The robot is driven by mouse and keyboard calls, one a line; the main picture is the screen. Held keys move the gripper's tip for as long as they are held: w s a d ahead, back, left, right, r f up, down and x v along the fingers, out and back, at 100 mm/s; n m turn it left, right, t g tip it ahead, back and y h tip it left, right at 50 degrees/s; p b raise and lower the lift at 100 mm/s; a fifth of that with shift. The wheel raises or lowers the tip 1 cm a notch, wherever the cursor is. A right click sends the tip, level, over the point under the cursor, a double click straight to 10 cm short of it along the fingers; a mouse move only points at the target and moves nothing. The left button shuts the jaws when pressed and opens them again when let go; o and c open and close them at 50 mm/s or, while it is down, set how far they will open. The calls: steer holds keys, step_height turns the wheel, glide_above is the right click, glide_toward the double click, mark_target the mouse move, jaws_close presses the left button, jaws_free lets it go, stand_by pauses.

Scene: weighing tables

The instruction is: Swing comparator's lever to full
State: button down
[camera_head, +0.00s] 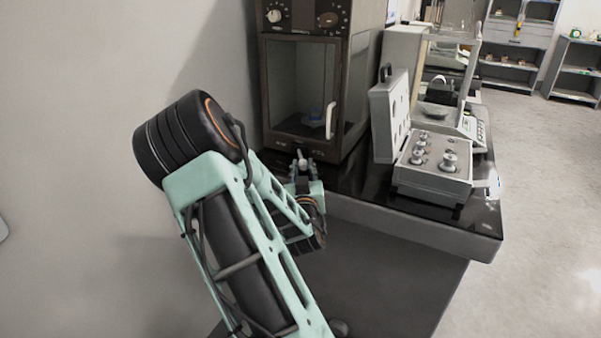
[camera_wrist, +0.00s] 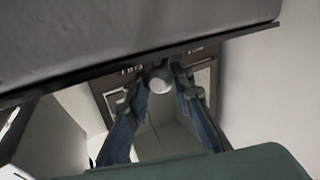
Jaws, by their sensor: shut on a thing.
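The comparator (camera_head: 277,89) is a tall dark cabinet with a glass door, a white door handle and dials on top. Its lever ends in a pale round knob (camera_wrist: 160,79), low at the cabinet's front. The knob also shows small in the head view (camera_head: 301,155). My gripper (camera_head: 302,165) is at the base of the cabinet, shut on the lever's knob, with a blue-grey finger on each side of it in the wrist view (camera_wrist: 161,88). Small pale markings flank the knob there, too blurred to read surely. The lever's shaft is hidden.
A black-topped table (camera_head: 345,181) carries the cabinet. To its right stands an open grey case (camera_head: 432,187) with several metal weights, its lid raised, with a glass-walled balance (camera_head: 467,124) behind. A plain wall (camera_head: 80,120) is on the left. The floor at right is clear.

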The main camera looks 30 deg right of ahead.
steer(key=shift+s+d, duration=0.65)
steer(key=shift+d, duration=0.25)
steer(key=c, duration=1.7)
jaws_free()
steer(key=shift+d, duration=0.15)
steer(key=shift+o, duration=0.2)
steer(key=shift+s+a+f, duration=0.15)
steer(key=shift+s+a, duration=0.25)
steer(key=shift+s, duration=0.05)
steer(key=v, duration=0.6)
steer(key=shift+a, duration=0.4)
steer(key=shift+w, duration=0.15)
